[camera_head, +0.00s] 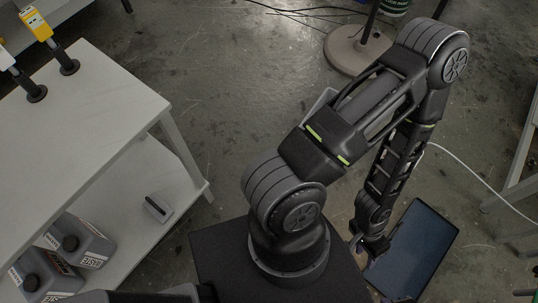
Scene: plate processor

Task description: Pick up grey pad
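What looks like the grey pad (160,209), a small light grey block with a dark strip on top, lies on the lower shelf of the white table at left. My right gripper is not in view.
The white table (90,110) has a top and a lower shelf (130,235). Grey jugs (82,240) stand on the shelf left of the pad. Yellow and white handled tools (38,25) stand on top. A round stand base (350,58) is on the floor behind my arm.

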